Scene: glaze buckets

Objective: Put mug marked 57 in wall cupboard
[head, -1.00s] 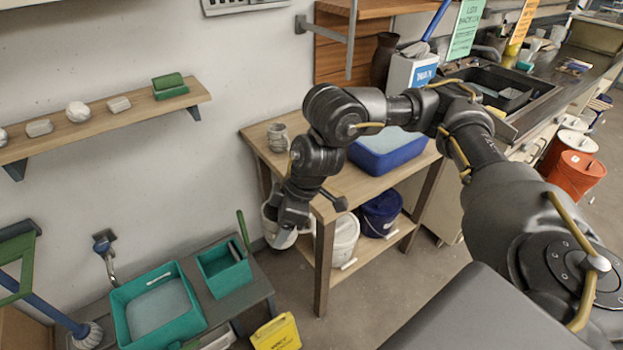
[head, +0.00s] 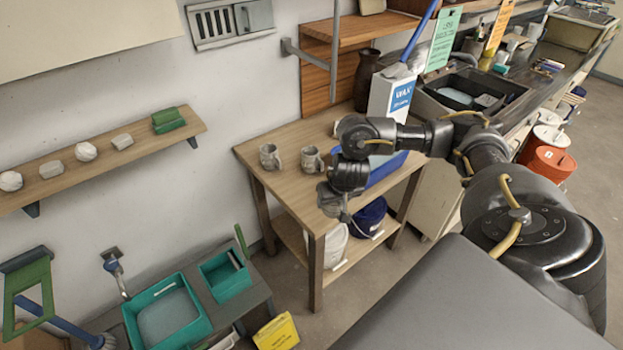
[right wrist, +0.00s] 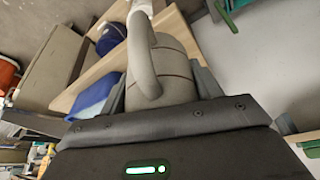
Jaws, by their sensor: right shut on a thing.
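My right gripper (head: 334,204) hangs in front of the worktable, above its front edge and pointing down. In the right wrist view a grey-beige mug (right wrist: 172,68) with a thick looped handle is between the fingers, and the gripper is shut on it. No number can be read on it. In the head view the held mug is mostly hidden by the gripper. Two other grey mugs, a left one (head: 269,157) and a right one (head: 311,159), stand on the worktable. A pale panel (head: 80,35) at the top left may be the wall cupboard. My left gripper is not in view.
The wooden worktable (head: 262,182) holds a blue tub (head: 385,172) and a wax box (head: 392,95). Buckets stand on its lower shelf. A wall shelf (head: 50,187) at left carries pale lumps and a green block. Teal trays (head: 168,312) sit below it. A yellow sign (head: 277,333) stands near.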

